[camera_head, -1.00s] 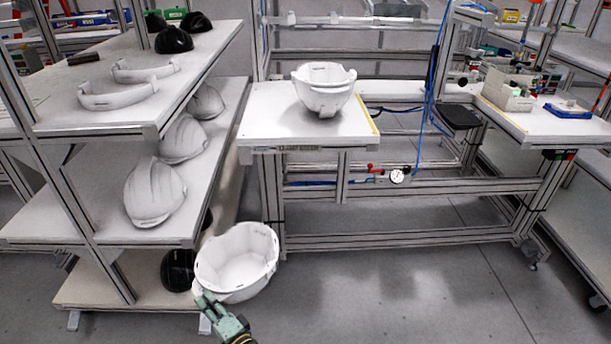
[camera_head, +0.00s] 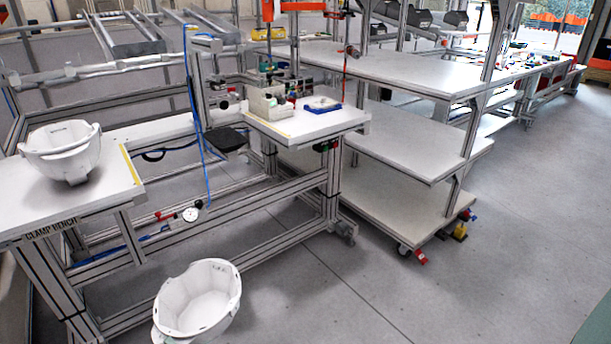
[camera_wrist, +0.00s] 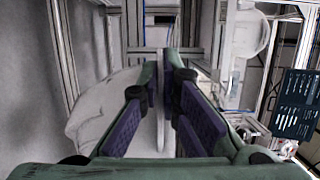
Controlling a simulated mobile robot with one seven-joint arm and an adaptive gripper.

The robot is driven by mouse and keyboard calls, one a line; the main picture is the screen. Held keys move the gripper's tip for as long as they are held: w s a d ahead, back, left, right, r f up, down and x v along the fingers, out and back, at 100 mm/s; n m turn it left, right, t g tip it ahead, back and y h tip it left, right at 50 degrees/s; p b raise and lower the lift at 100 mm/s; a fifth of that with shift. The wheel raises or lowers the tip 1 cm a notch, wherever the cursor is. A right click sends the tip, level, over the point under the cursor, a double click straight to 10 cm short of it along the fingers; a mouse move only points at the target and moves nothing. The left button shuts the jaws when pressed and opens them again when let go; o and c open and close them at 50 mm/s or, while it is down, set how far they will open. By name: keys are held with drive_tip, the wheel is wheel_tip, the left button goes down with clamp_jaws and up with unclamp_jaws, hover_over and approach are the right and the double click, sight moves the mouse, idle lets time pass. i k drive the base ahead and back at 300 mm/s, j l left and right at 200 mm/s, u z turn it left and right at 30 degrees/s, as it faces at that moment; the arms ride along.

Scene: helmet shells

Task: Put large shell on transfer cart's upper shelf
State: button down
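The large white shell (camera_head: 197,300) is at the bottom of the head view, open side up and tilted, held above the floor. In the wrist view the shell (camera_wrist: 95,115) fills the left side, and its thin rim runs between the fingers. My gripper (camera_wrist: 163,95) is shut on that rim; it is outside the head view. The wheeled cart's upper shelf (camera_head: 415,72) is at the right of the head view, and its visible top is largely bare. The cart's middle shelf (camera_head: 420,145) and bottom shelf (camera_head: 395,212) look empty.
Another white shell (camera_head: 62,150) sits on the clamp bench (camera_head: 75,205) at left. A side table (camera_head: 310,122) with a bin (camera_head: 268,103) and blue tray (camera_head: 322,104) stands between bench and cart. Grey floor (camera_head: 400,290) is clear in front of the cart.

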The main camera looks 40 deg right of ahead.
sight(449, 74)
drive_tip(key=l+z, duration=0.45)
drive_tip(key=l, duration=0.55)
drive_tip(key=l+z, duration=0.1)
drive_tip(key=l, duration=0.95)
